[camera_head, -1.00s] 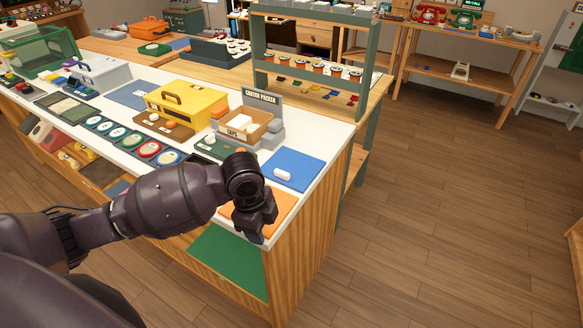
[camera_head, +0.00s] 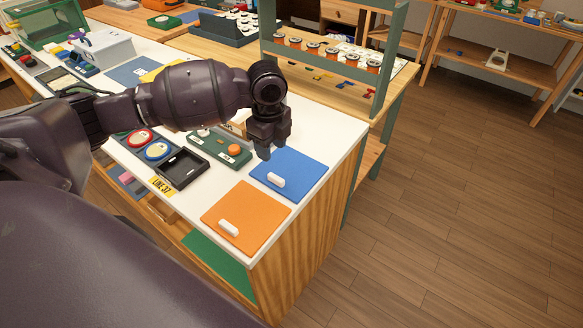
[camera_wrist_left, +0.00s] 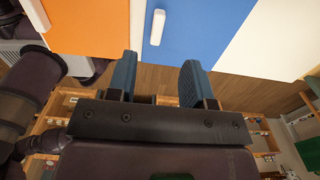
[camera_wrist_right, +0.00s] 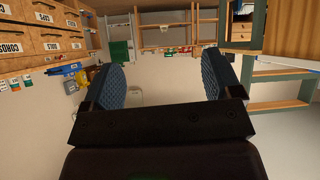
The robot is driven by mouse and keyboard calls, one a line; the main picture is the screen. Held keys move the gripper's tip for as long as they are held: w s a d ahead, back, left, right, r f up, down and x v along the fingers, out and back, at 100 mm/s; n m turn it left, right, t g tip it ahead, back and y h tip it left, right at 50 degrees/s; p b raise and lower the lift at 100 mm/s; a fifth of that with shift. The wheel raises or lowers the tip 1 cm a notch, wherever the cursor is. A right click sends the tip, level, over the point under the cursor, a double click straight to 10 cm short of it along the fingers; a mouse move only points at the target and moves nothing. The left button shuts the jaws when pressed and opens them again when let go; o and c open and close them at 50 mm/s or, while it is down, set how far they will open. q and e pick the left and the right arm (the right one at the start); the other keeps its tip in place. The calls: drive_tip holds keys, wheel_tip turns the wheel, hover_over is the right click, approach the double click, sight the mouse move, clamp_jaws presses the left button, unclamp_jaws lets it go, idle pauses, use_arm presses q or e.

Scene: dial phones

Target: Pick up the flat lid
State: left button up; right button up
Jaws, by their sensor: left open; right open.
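Two flat square panels with small white handles lie on the white counter, a blue one (camera_head: 297,166) and an orange one (camera_head: 253,211). I cannot tell which is the flat lid. Both also show in the left wrist view, the orange panel (camera_wrist_left: 90,25) at left and the blue panel (camera_wrist_left: 205,35) beside it. My left gripper (camera_head: 268,150) is open and empty, above the blue panel's far left corner. In the left wrist view, its fingers (camera_wrist_left: 157,78) point toward the blue panel, apart from its handle. My right gripper (camera_wrist_right: 163,80) is open and empty in the right wrist view.
A black tray (camera_head: 181,168), a green board (camera_head: 211,151) and a yellow label (camera_head: 162,184) lie left of the panels. The white counter (camera_head: 338,142) ends just right of them. Wooden floor (camera_head: 440,190) is clear beyond. My left arm hides part of the counter.

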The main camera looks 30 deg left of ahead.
use_arm(q)
hover_over(276, 177)
drive_tip(key=a, duration=0.1)
wheel_tip(276, 177, down, 4)
drive_tip(key=shift+w+f+b, duration=0.1)
drive_tip(key=shift+f+b, duration=0.1)
drive_tip(key=shift+b, duration=0.1)
drive_tip(key=f, duration=0.2)
drive_tip(key=d+f, duration=0.1)
drive_tip(key=f, duration=0.1)
drive_tip(key=shift+f+b, duration=0.2)
drive_tip(key=shift+b, duration=0.2)
drive_tip(key=shift+f, duration=0.4)
drive_tip(key=shift+c, duration=0.2)
drive_tip(key=shift+r, duration=0.1)
clamp_jaws()
